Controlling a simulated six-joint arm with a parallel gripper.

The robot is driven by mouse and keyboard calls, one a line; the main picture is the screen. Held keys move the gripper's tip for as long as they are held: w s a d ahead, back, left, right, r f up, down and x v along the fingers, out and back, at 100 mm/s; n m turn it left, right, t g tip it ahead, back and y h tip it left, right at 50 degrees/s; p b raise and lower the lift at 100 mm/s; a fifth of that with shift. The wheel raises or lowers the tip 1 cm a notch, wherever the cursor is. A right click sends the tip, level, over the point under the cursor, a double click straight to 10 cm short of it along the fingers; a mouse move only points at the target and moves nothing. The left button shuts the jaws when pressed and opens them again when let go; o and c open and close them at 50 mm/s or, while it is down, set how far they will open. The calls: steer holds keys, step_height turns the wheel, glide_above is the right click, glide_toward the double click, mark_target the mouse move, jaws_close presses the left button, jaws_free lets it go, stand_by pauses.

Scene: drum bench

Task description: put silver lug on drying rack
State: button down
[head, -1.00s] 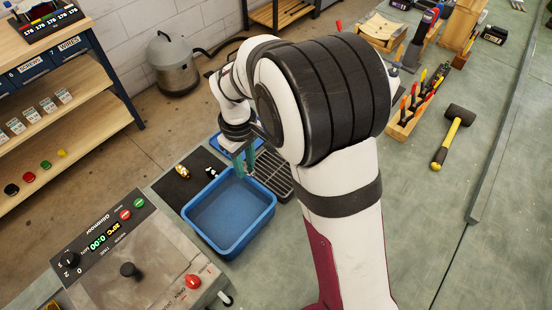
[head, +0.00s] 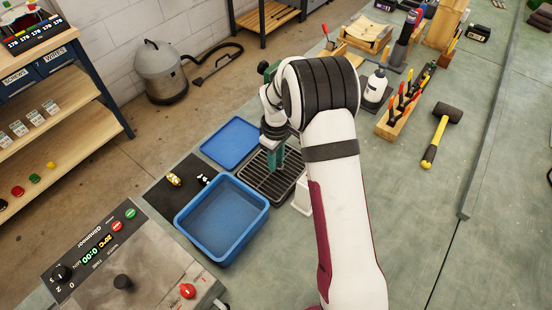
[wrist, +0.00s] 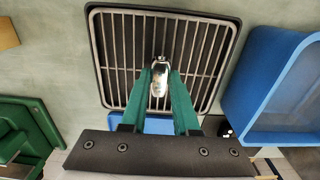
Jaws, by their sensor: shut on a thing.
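The silver lug (wrist: 160,72) is small and shiny and shows in the wrist view between the tips of my green fingers. My gripper (wrist: 160,84) is shut on it, and part of the lug sticks out past the fingertips. The drying rack (wrist: 203,90) is a dark tray with a metal bar grid, seen beyond the lug in the wrist view. In the head view my gripper (head: 276,162) is over the drying rack (head: 262,184); the lug cannot be made out there. I cannot tell whether the lug touches the bars.
A deep blue bin (head: 222,259) stands just left of the rack, with a flat blue tray (head: 232,143) behind. A dark mat (head: 154,202) holds a gold part (head: 174,180) and a small black-and-white part (head: 203,179). A white bottle (head: 376,90) stands right of my arm.

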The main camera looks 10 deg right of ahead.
steer(key=shift+f, duration=0.15)
steer(key=c, duration=0.7)
jaws_free()
steer(key=shift+o, duration=0.2)
step_height(320, 180, up, 12)
steer(key=s+r+m, duration=0.6)
steer(key=s+r, duration=0.2)
steer(key=s, duration=0.6)
steer(key=s+f+m+y, duration=0.1)
steer(key=s+m, duration=0.7)
steer(key=s, duration=1)
steer(key=shift+m+y, duration=0.3)
steer(key=shift+y, duration=0.1)
